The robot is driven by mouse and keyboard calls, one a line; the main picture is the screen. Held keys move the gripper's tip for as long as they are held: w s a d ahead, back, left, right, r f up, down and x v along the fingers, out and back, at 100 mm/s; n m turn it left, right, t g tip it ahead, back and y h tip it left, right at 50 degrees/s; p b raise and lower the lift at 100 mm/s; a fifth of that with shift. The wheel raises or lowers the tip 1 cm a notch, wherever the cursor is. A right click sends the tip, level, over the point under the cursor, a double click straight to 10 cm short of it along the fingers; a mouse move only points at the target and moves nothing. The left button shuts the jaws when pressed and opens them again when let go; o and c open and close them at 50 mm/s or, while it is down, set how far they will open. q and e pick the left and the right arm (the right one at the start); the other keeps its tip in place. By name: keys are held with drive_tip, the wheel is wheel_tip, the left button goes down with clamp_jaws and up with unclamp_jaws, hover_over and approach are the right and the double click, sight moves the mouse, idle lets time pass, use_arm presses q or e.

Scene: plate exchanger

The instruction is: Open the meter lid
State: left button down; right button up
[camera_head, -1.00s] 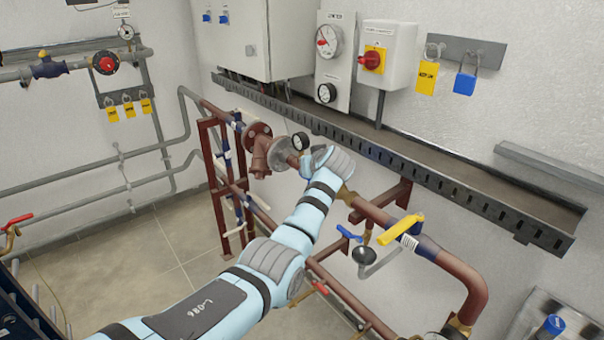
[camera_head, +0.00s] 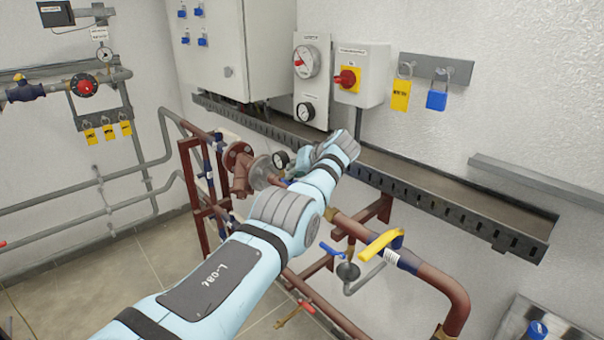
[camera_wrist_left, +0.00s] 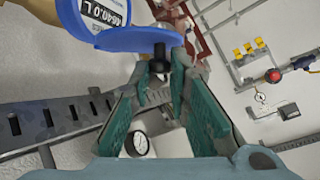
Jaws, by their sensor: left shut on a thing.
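The meter (camera_wrist_left: 102,14) is at the top of the left wrist view, upside down, with its digit display in sight. A blue lid (camera_wrist_left: 128,41) stands at the edge of its face, with the display uncovered beside it. A dark knob (camera_wrist_left: 160,52) sticks out from the lid. My left gripper (camera_wrist_left: 161,72) has teal finger pads and is shut on this knob. In the head view, my left arm reaches to the pipe, and its wrist hides the meter and the fingers. My right gripper is in neither view.
A slotted cable tray (camera_head: 430,195) runs along the wall behind my left wrist. A small gauge (camera_head: 280,160) stands on the pipe just left of the wrist. A yellow-handled valve (camera_head: 381,243) and a blue handle (camera_head: 332,250) are to the right.

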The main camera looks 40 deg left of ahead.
use_arm(q)
drive_tip(key=c, duration=1.5)
unclamp_jaws()
drive_tip(key=shift+d+r, duration=0.3)
drive_tip(key=v, duration=1.1)
drive_tip(key=shift+d, duration=0.1)
drive_tip(key=shift+f, duration=0.1)
drive_tip(key=shift+f, duration=0.1)
